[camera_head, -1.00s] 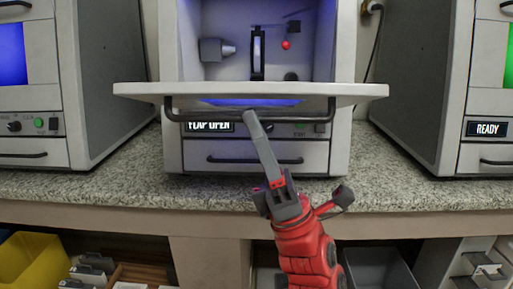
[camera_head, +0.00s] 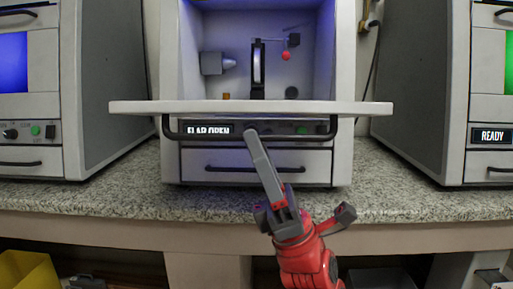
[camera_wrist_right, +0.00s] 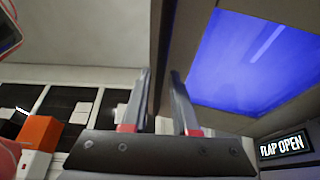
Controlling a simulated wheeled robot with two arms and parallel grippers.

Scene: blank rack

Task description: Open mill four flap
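The middle mill's flap (camera_head: 250,107) is swung up and out, standing about level in front of its open chamber. Its dark bar handle (camera_head: 310,141) hangs at the front edge. The mill's display (camera_head: 209,129) reads FLAP OPEN, partly behind the handle; it also shows in the right wrist view (camera_wrist_right: 283,144). My right gripper (camera_head: 252,134) has its fingertips at the handle bar in the head view; contact cannot be told. In the right wrist view its two fingers (camera_wrist_right: 158,85) stand apart with nothing between them. My left gripper is not in view.
Inside the chamber are a grey nozzle (camera_head: 212,63) and a red ball (camera_head: 286,56). A closed drawer (camera_head: 290,166) lies below. Similar machines stand left (camera_head: 28,95) and right (camera_head: 490,100), the right one reading READY. The granite counter (camera_head: 110,195) is clear in front.

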